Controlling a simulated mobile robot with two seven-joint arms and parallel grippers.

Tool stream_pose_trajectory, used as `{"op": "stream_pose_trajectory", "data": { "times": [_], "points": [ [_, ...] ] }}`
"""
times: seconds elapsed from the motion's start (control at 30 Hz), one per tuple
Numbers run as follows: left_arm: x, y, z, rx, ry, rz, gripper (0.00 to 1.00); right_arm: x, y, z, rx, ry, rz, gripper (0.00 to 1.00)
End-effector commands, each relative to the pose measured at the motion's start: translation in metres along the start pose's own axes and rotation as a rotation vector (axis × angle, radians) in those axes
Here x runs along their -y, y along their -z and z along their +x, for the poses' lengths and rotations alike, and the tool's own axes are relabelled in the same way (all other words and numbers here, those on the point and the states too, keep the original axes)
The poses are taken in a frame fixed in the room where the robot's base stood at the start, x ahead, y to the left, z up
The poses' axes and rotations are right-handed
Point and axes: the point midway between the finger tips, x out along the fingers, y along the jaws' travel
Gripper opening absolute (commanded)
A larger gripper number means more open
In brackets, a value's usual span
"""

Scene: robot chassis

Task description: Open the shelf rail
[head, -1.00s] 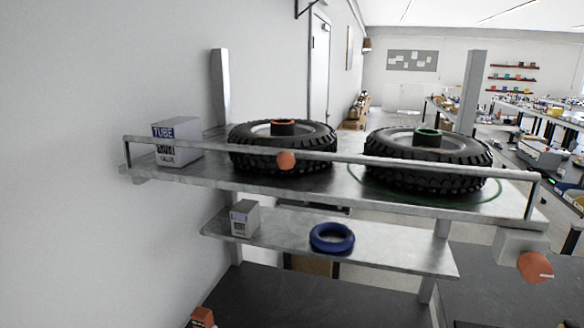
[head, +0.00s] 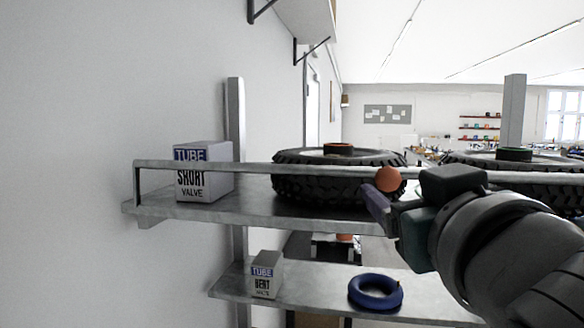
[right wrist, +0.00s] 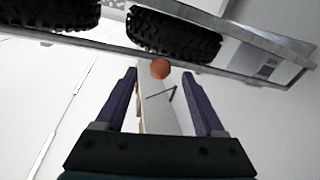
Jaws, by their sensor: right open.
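The grey shelf rail (head: 250,168) runs level along the front of the upper shelf (head: 260,207), and its left post stands on the shelf edge. An orange round knob (head: 388,179) sits on the rail. My right gripper (head: 375,205) is just below and beside the knob in the head view. In the right wrist view the gripper (right wrist: 158,85) has its two purple fingers wide apart, with nothing between them. The knob (right wrist: 160,68) shows just beyond the fingertips, between their lines. I cannot tell from this whether it touches a finger. My left gripper is not seen.
Behind the rail are a "short valve" tube box (head: 203,170) and two tyres, one at the middle (head: 335,180) and one at right (head: 535,185). The lower shelf (head: 320,292) holds a small box (head: 266,275) and a blue ring (head: 375,291). A wall is close at left.

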Motion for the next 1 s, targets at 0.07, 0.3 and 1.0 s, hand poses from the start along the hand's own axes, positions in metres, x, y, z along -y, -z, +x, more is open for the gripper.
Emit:
{"op": "stream_pose_trajectory", "data": {
  "times": [0.07,0.3,1.0],
  "points": [
    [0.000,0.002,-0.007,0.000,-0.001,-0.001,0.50,-0.002,0.003,0.012,0.001,-0.002,-0.002,0.71],
    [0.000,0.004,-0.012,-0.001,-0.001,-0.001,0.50,-0.001,0.000,0.032,0.002,-0.001,0.001,0.71],
    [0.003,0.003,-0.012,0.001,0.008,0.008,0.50,-0.001,-0.001,0.034,0.003,-0.001,0.001,0.29]
  ]
}}
